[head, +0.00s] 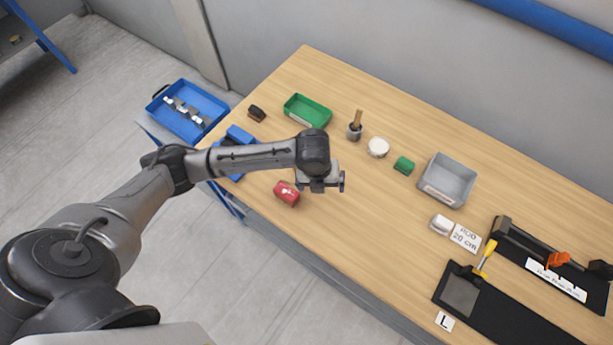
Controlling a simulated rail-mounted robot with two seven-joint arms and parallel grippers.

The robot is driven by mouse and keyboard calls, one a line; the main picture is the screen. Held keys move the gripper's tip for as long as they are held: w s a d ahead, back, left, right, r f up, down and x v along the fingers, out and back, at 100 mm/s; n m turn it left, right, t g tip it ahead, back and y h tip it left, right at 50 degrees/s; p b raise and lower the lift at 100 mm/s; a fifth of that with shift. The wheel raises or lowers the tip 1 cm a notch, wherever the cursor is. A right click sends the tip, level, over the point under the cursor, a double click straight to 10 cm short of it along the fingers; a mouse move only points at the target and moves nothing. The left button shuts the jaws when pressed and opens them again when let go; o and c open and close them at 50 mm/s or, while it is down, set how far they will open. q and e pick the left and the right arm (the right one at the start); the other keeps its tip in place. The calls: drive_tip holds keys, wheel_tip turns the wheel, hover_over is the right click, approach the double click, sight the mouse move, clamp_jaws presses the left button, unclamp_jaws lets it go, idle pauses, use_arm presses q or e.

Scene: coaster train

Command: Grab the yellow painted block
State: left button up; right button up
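I see no plainly yellow block in the head view; my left arm covers part of the table. A red block (286,193) with a white mark lies near the front edge of the table. A green block (403,165) sits farther back, right of the middle. My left gripper (322,184) hangs over the table just right of the red block and apart from it in the picture. Its fingertips are too small and dark to tell whether they are open or shut. My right gripper is out of view.
On the wooden table (375,235) stand a green tray (307,111), a brush cup (354,132), a white round item (378,147), a grey bin (448,181) and a white block (440,224). Black fixtures, one with a yellow handle (487,257), fill the right end. A blue tray (187,134) stands left.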

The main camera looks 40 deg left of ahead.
use_arm(q)
drive_tip(key=w+a+m+g+y+b, duration=0.1)
drive_tip(key=w+a+m+b, duration=0.5)
drive_tip(key=a, duration=0.5)
drive_tip(key=f, duration=0.7)
drive_tip(key=shift+w+a+f, duration=0.25)
drive_tip(key=shift+w+a, duration=0.15)
drive_tip(key=shift+d+f, duration=0.15)
drive_tip(key=shift+f, duration=2.7)
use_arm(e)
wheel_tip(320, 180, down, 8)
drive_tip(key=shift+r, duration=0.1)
use_arm(q)
drive_tip(key=c, duration=1)
